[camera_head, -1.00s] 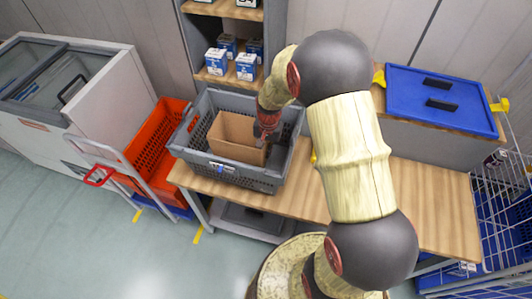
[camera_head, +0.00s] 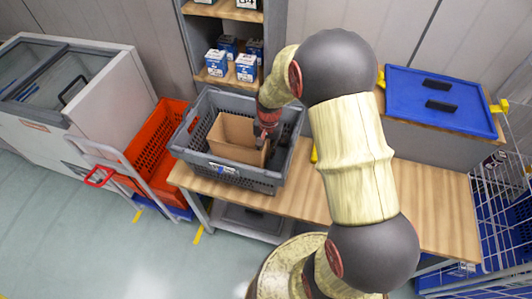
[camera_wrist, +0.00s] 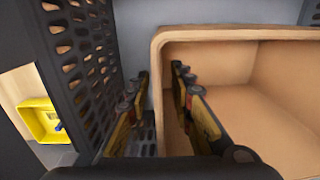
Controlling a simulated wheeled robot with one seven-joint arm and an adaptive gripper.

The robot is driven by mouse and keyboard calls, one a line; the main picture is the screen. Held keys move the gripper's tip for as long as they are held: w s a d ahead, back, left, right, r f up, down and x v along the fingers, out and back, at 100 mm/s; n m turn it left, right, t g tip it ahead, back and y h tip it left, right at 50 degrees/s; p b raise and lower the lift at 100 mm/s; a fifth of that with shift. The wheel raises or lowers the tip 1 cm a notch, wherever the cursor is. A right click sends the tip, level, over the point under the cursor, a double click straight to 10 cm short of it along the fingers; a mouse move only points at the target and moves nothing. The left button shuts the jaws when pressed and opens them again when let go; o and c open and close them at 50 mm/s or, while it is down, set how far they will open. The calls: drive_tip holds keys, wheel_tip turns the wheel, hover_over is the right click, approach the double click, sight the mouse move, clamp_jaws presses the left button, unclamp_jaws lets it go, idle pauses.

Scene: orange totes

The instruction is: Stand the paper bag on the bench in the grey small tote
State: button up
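The brown paper bag (camera_head: 236,153) stands open-topped inside the grey tote (camera_head: 245,178) on the wooden bench (camera_head: 290,192). It looks upright, and its base is hidden by the tote wall. My gripper (camera_head: 264,140) is at the bag's right side, inside the tote. In the wrist view my gripper (camera_wrist: 160,76) has its fingers apart. One finger is outside the bag's near wall, beside the tote's perforated wall (camera_wrist: 85,60), and the other is inside the bag (camera_wrist: 235,48). The bag's wall lies between them with a visible gap.
An orange tote (camera_head: 157,150) on a trolley stands left of the bench. Shelves with blue-and-white boxes (camera_head: 246,67) are behind. A blue-lidded container (camera_head: 440,97) stands at the bench's right. A yellow bin (camera_wrist: 42,118) shows beyond the tote. The bench's front right is clear.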

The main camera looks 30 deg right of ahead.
wheel_tip(320, 180, up, 11)
drive_tip(key=p, duration=0.2)
drive_tip(key=shift+s+d+p, duration=0.1)
drive_tip(key=shift+s+p, duration=0.05)
drive_tip(key=shift+p, duration=0.15)
drive_tip(key=s+a+r+n+t, duration=0.1)
drive_tip(key=s+a+r+n, duration=0.15)
drive_tip(key=r, duration=0.55)
drive_tip(key=s+a+r+n+t, duration=0.2)
drive_tip(key=s+a+r, duration=0.2)
drive_tip(key=r, duration=0.3)
drive_tip(key=s+a+r+n+t, duration=0.1)
drive_tip(key=s+a+r+n, duration=0.1)
drive_tip(key=s+r, duration=0.2)
drive_tip(key=s+a+r+n+t, duration=0.1)
drive_tip(key=s+r, duration=0.3)
drive_tip(key=s, duration=0.6)
drive_tip(key=shift+a+n, duration=0.75)
